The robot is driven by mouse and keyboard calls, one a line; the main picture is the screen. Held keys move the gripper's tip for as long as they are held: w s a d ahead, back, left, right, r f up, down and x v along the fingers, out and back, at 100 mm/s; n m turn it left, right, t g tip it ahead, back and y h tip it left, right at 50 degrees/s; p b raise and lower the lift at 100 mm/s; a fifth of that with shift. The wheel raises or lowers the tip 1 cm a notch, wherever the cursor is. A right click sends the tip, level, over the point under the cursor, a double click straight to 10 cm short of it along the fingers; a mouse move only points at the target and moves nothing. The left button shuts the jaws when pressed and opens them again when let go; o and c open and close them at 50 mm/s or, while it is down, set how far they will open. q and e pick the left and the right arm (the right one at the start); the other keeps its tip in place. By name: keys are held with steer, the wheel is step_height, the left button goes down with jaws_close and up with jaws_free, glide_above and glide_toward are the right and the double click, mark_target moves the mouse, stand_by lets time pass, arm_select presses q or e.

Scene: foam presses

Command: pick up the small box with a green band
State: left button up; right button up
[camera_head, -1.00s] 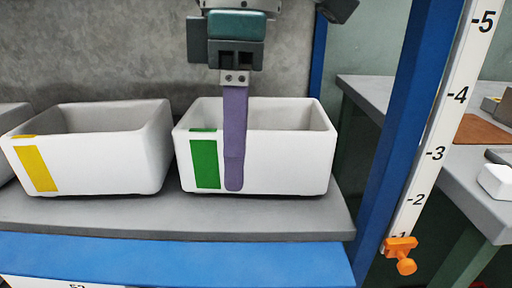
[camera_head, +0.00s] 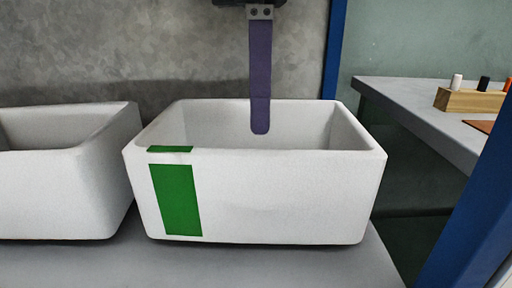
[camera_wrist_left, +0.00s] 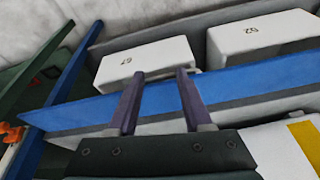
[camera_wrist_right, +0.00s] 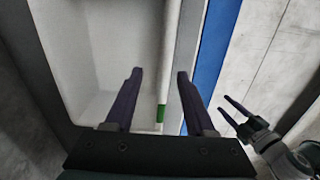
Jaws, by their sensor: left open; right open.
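The small white open box with a green band (camera_head: 270,198) stands upright on a grey shelf. Its green band (camera_head: 178,200) is on the front wall, left of the middle. My right gripper (camera_head: 260,131) points down over the box, its visible fingertip above the front rim in the picture. In the right wrist view, my right gripper (camera_wrist_right: 160,74) is open and empty, its fingers appearing on either side of the box's banded wall (camera_wrist_right: 167,70); height is unclear. My left gripper (camera_wrist_left: 160,74) is open and empty beside the blue shelf edge. It also shows in the right wrist view (camera_wrist_right: 232,107).
Another white box (camera_head: 55,190) stands close on the left. A blue post (camera_head: 470,230) rises at the right. Behind it, a grey table (camera_head: 420,110) holds a wooden block (camera_head: 470,100). In the left wrist view, white boxes numbered 67 (camera_wrist_left: 145,62) and 52 (camera_wrist_left: 260,40) stand beyond the blue edge.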

mark_target(255, 166)
steer(key=f+b, duration=0.1)
steer(key=f, duration=0.2)
steer(key=f+b, duration=0.1)
steer(key=f, duration=0.2)
steer(key=s+a+f+b, duration=0.1)
steer(key=f, duration=0.3)
steer(key=c, duration=0.8)
jaws_close()
stand_by(0.4)
